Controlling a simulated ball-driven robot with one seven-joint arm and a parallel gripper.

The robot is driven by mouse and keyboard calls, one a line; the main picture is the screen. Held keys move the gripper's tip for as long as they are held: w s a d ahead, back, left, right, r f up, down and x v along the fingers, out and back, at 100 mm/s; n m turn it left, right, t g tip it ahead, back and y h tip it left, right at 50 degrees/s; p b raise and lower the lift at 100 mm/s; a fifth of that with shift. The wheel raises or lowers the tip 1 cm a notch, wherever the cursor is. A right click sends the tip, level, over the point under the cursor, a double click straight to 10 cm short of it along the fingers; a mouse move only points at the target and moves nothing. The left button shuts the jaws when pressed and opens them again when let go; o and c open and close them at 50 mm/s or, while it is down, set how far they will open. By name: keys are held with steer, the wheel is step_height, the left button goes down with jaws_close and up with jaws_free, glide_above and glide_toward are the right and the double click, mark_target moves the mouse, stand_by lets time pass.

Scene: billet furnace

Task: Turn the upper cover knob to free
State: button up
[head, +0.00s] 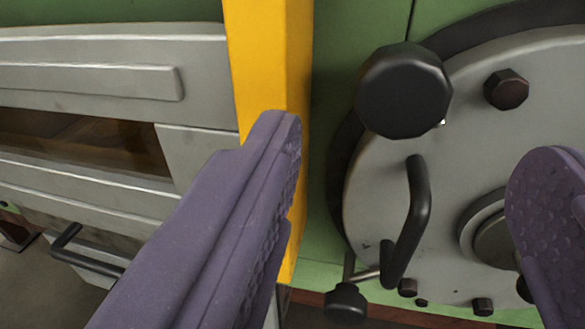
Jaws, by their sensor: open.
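The upper cover knob (404,92) is a black faceted knob at the upper left rim of a round grey cover (460,125), right of the picture's middle. My gripper (415,140) is open, with one purple finger left of the knob and the other farther right. The knob shows in the gap between the fingers, nearer the left one, and neither finger appears to touch it. How far the knob lies beyond the fingertips, and which way it is turned, I cannot tell. A smaller, lower black knob (346,303) shows below, at the cover's lower left.
A black bar handle (408,220) stands out from the cover below the upper knob. Dark bolts (506,89) dot the cover. A yellow post (268,60) rises behind the left finger. Left of it is a grey slotted panel (100,80) with a black handle (85,258) below.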

mark_target(402, 105)
steer(key=shift+w+d+f, duration=0.15)
steer(key=shift+w, duration=0.2)
steer(key=b+x, duration=0.2)
steer(key=x, duration=0.4)
steer(key=shift+w+d, duration=0.1)
steer(key=shift+w, duration=0.3)
steer(key=shift+c, duration=0.5)
steer(key=c, duration=0.9)
